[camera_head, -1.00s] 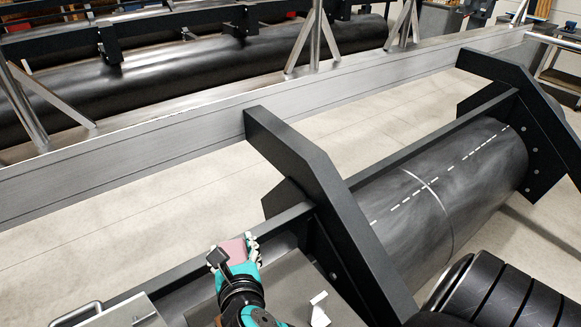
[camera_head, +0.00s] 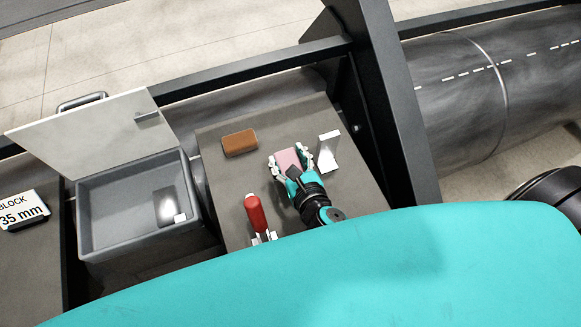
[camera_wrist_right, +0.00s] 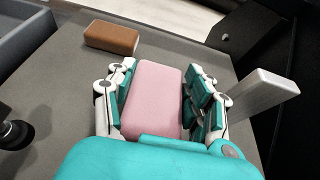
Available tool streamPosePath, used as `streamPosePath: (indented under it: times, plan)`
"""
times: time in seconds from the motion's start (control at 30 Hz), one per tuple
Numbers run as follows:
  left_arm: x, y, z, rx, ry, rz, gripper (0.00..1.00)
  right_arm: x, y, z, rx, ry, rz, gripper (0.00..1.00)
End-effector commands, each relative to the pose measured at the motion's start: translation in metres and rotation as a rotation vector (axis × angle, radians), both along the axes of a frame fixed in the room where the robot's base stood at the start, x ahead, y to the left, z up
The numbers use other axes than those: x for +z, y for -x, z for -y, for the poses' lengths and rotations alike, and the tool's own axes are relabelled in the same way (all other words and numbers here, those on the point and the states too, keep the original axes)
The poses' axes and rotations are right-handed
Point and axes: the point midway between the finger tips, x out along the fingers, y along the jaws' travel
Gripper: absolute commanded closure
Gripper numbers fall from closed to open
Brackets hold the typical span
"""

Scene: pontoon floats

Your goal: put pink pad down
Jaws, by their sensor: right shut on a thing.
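The pink pad (camera_head: 288,159) is a small rounded block between the fingers of my right gripper (camera_head: 290,164). In the right wrist view, the pink pad (camera_wrist_right: 154,92) lies lengthwise between the teal-padded fingers of the gripper (camera_wrist_right: 160,98), which is shut on it. The pad is over the grey worktop (camera_head: 228,196); I cannot tell whether it touches the surface.
A brown block (camera_head: 240,142) lies behind and left of the pad. A white upright piece (camera_head: 328,150) stands close on the right. A red cylindrical object (camera_head: 255,212) is at the left front. An open grey box (camera_head: 90,220) stands further left.

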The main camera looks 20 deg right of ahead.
Motion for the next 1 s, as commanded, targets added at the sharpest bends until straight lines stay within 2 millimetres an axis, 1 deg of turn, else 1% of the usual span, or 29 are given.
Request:
streamPosePath:
  times: [0.13,0.3,0.33,0.57,0.7,0.73,0.9,1.0]
  plan:
    - [-0.005,-0.001,0.000,0.000,0.000,0.002,0.21,-0.013,0.000,0.000,-0.002,0.001,-0.001,0.70]
    - [-0.014,-0.001,0.002,0.001,0.002,0.002,0.21,-0.038,0.000,0.000,-0.002,0.000,-0.002,0.70]
    - [-0.015,-0.001,0.002,0.001,0.003,0.001,0.21,-0.040,0.000,0.000,-0.002,0.000,-0.002,0.70]
    - [-0.014,-0.001,0.006,0.000,0.008,0.001,0.21,-0.040,0.000,0.000,0.000,0.000,0.001,0.70]
    - [-0.015,-0.001,0.006,-0.002,0.007,0.001,0.21,-0.043,0.000,0.000,-0.001,0.000,0.001,0.70]
    - [-0.015,-0.001,0.006,-0.002,0.007,0.001,0.21,-0.043,0.000,0.000,-0.001,0.000,0.001,0.47]
    - [-0.014,-0.001,0.006,-0.002,0.007,0.001,0.21,-0.043,0.000,0.000,-0.001,0.000,0.001,0.25]
    - [-0.014,-0.001,0.006,-0.002,0.007,0.001,0.21,-0.043,0.000,0.000,-0.001,0.000,0.000,0.25]
